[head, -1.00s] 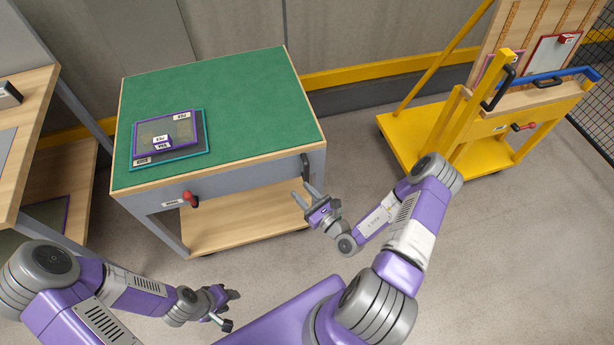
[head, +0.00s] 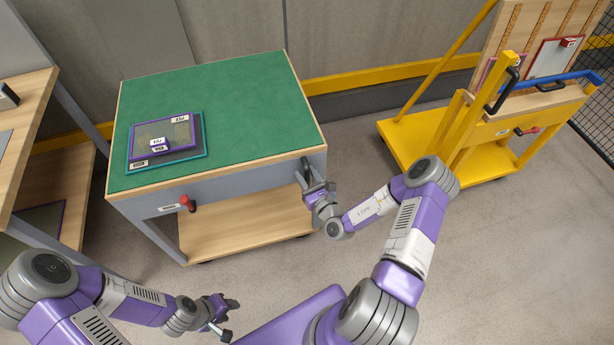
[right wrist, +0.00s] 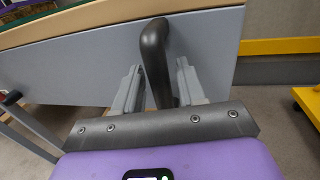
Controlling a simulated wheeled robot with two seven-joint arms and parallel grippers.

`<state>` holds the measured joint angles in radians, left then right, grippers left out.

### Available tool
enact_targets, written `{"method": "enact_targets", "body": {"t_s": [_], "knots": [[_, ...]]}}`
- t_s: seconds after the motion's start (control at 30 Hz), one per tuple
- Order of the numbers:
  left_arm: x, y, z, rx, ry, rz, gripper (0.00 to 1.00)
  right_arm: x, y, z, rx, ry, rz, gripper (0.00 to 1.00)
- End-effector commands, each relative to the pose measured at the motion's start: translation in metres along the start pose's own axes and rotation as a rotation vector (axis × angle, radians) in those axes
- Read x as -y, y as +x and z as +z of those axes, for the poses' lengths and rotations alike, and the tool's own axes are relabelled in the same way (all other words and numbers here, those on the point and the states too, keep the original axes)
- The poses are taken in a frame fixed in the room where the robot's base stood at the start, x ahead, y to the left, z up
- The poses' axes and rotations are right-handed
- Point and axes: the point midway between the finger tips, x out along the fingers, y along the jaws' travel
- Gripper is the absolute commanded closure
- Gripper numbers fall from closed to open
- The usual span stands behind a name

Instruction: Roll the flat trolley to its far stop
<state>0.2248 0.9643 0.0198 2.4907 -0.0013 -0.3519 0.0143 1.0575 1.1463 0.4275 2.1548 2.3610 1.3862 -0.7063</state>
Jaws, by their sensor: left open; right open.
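The flat trolley (head: 250,110) has a green top with a wooden rim, grey sides and a lower wooden shelf. A dark upright handle (head: 305,170) is on its right end; it also shows in the right wrist view (right wrist: 154,50). My right gripper (head: 317,191) is open at this handle. In the right wrist view its fingers (right wrist: 158,82) stand on either side of the handle's lower part; I cannot tell whether they touch it. My left gripper (head: 230,314) is open and empty, low in front of the trolley.
Purple- and teal-framed panels (head: 168,140) lie stacked on the trolley top. A red knob (head: 187,203) sits on its front side. A yellow trolley (head: 425,145) stands at the right, a wooden bench (head: 30,120) at the left. A yellow rail (head: 360,79) runs along the wall behind. Floor between the trolleys is clear.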

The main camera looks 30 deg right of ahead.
Motion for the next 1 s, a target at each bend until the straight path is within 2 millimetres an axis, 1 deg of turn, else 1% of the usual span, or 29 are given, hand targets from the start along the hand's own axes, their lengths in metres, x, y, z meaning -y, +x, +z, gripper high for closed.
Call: {"method": "enact_targets", "body": {"t_s": [0.07, 0.3, 0.33, 0.6, 0.73, 0.87, 0.97, 1.0], "knots": [[0.000, 0.000, 0.000, 0.000, 0.000, 0.000, 0.57, 0.000, 0.000, 0.000, 0.000, 0.000, 0.000, 0.61], [0.000, 0.000, 0.000, 0.000, 0.000, 0.000, 0.57, 0.000, 0.000, 0.000, 0.000, 0.000, 0.000, 0.98], [0.000, 0.000, 0.000, 0.000, 0.000, 0.000, 0.57, 0.000, 0.000, 0.000, 0.000, 0.000, 0.001, 1.00], [0.000, 0.000, 0.000, 0.000, 0.000, 0.000, 0.57, 0.000, -0.001, 0.000, -0.001, 0.000, 0.001, 1.00], [-0.001, -0.002, 0.000, 0.000, 0.000, 0.000, 0.57, 0.005, -0.002, 0.000, -0.002, -0.001, -0.001, 1.00], [-0.002, -0.006, 0.000, 0.000, 0.000, 0.000, 0.57, 0.021, -0.005, 0.001, -0.002, -0.004, -0.007, 1.00], [-0.004, -0.011, 0.001, 0.000, 0.000, 0.000, 0.57, 0.042, -0.009, 0.001, -0.002, -0.007, -0.013, 1.00], [-0.005, -0.013, 0.001, 0.000, 0.000, 0.000, 0.57, 0.051, -0.011, 0.001, -0.002, -0.007, -0.015, 1.00]]}}
